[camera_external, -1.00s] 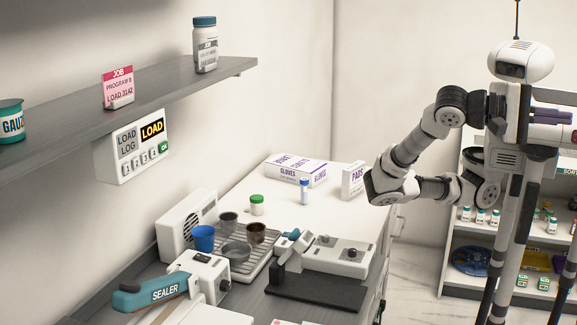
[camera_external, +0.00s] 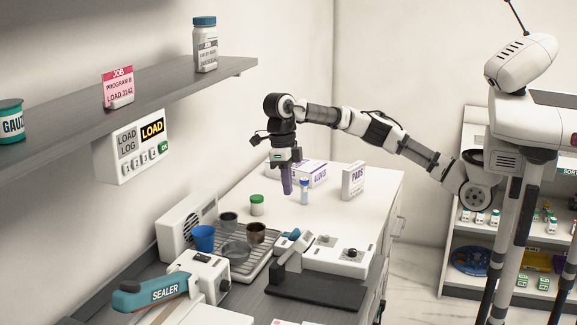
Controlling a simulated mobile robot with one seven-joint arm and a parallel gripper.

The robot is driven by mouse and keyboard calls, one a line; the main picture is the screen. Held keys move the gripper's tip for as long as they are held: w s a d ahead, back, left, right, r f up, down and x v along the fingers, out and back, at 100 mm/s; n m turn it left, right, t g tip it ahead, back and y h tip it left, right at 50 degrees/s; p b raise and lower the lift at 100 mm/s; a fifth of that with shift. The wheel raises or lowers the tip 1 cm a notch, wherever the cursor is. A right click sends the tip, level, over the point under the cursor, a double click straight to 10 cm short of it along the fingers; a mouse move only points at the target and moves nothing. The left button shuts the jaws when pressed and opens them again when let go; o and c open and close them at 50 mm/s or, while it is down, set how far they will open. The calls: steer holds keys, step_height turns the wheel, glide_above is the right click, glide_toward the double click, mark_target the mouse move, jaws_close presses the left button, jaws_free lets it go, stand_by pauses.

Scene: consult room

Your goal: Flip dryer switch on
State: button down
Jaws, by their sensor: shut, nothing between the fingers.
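A white box with a round vent grille (camera_external: 188,222), which looks like the dryer, stands against the wall at the back left of the counter, beside a wire rack. I cannot make out a switch on it. My gripper (camera_external: 287,187), with purple fingers, points down above the white counter, in front of the gloves box. It is shut and empty, to the right of the vented box and behind the rack and the green-capped jar as seen here.
The rack (camera_external: 262,266) holds a blue cup (camera_external: 204,238), dark cups and a dish. A green-capped jar (camera_external: 257,206), blue-capped vial (camera_external: 304,191), gloves box (camera_external: 312,172) and pads box (camera_external: 353,181) stand nearby. A white device with a knob (camera_external: 336,256) and the sealer (camera_external: 165,290) are in front. A shelf (camera_external: 150,93) overhangs at left.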

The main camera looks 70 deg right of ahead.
steer(key=shift+m+h, duration=0.4)
steer(key=shift+m, duration=0.1)
steer(key=d, duration=0.1)
steer(key=w+d, duration=0.1)
steer(key=d, duration=0.1)
steer(key=w+d, duration=0.1)
steer(key=shift+d+f, duration=0.25)
steer(key=shift+f, duration=0.1)
steer(key=f+p, duration=0.1)
steer(key=f, duration=0.3)
steer(key=s+f+p, duration=0.1)
steer(key=f, duration=0.4)
steer(key=f+p, duration=0.1)
steer(key=f, duration=0.3)
steer(key=shift+s+f, duration=0.25)
steer(key=shift+s, duration=0.15)
steer(key=shift+f, duration=0.1)
steer(key=shift+f, duration=0.1)
